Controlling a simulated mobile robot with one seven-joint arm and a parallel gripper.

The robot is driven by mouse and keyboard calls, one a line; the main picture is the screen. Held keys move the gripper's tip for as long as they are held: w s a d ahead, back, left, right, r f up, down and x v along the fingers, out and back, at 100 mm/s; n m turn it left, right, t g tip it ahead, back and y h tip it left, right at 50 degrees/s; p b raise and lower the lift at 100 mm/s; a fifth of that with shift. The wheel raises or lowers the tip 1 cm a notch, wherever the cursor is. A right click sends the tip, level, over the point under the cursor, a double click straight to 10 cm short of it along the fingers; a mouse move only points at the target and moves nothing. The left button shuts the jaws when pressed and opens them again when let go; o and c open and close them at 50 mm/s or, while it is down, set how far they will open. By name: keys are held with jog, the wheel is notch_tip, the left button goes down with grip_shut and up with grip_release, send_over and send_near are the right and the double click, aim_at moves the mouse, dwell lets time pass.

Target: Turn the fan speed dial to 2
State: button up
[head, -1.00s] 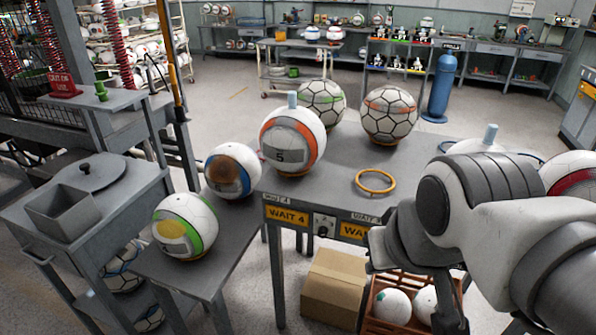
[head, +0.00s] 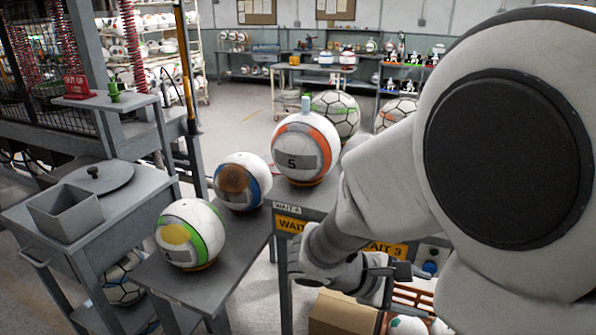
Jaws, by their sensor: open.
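My gripper (head: 398,284) is low in front of the bench front, right of the middle of the head view, with its fingers apart and nothing seen between them. The grey bench (head: 318,203) carries yellow labels on its front, "WAIT" (head: 291,224) and "WAIT 3" (head: 386,248). The stretch between these labels is hidden behind my arm. A small control plate with a round dark blue knob or button (head: 430,267) shows just right of and above the gripper. I cannot tell whether it is the fan speed dial, and no numbers are readable on it.
A ball marked 5 (head: 306,148) sits on the bench. A blue-banded ball (head: 242,181) and a green-banded ball (head: 190,234) sit on the lower side table. My arm covers the right side.

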jog(key=w+a+f+n+t+y+b, duration=0.3)
jog(key=w+a+f+n+t+b, duration=0.3)
jog(key=w+a+f+n+t, duration=1.05)
jog(key=w+d+n+g+b, duration=0.1)
jog(key=w+d, duration=0.2)
jog(key=w, duration=0.3)
jog(key=w+d+f+n+g+b, duration=0.1)
jog(key=w+d, duration=0.3)
jog(key=w, duration=0.3)
jog(key=shift+w+d+f, duration=0.15)
jog(key=shift+n, duration=0.25)
grip_shut()
